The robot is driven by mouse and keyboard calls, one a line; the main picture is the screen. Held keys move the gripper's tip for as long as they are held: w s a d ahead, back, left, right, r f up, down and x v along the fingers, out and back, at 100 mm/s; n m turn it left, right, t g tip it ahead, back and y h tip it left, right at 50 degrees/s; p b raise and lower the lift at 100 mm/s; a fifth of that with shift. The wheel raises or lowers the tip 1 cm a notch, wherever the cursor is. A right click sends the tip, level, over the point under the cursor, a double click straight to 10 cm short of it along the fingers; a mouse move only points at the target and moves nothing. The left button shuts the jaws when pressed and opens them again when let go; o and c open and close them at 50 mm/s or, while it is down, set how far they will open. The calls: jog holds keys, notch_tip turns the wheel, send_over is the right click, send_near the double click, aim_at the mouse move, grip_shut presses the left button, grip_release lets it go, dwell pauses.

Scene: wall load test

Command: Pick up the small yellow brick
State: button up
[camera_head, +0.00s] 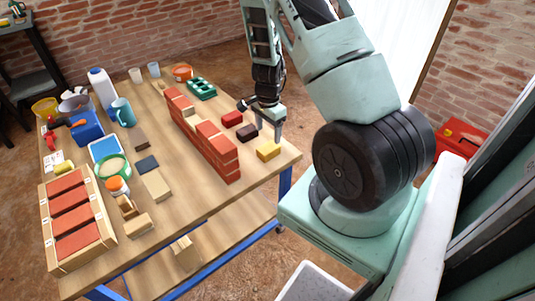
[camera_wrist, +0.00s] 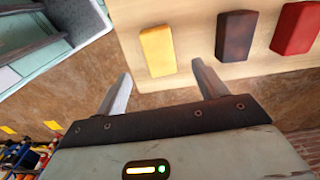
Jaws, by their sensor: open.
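The small yellow brick (camera_head: 268,149) lies on the wooden table (camera_head: 192,205) near its right corner. In the wrist view the yellow brick (camera_wrist: 158,50) lies beyond my fingertips, roughly between their lines. My gripper (camera_head: 266,124) is open and empty, above the table close to the yellow brick. In the wrist view my gripper (camera_wrist: 162,82) shows two spread grey fingers, with nothing between them. The fingers appear apart from the brick; the exact height above it I cannot tell.
A dark brown brick (camera_wrist: 236,36) and a red brick (camera_wrist: 296,28) lie in a row beside the yellow one. A small red brick wall (camera_head: 208,142) stands left of them. A tray of red bricks (camera_head: 103,228), cups, bottles and wood blocks fill the table's left side.

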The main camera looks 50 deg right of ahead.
aim_at(268, 147)
notch_tip(268, 147, down, 8)
jog(key=shift+f+b, duration=0.2)
jog(key=shift+b, duration=0.35)
jog(key=c, duration=1.3)
jog(key=shift+o, duration=0.2)
jog(key=shift+r, duration=0.1)
notch_tip(268, 147, up, 10)
jog(key=shift+p, duration=0.9)
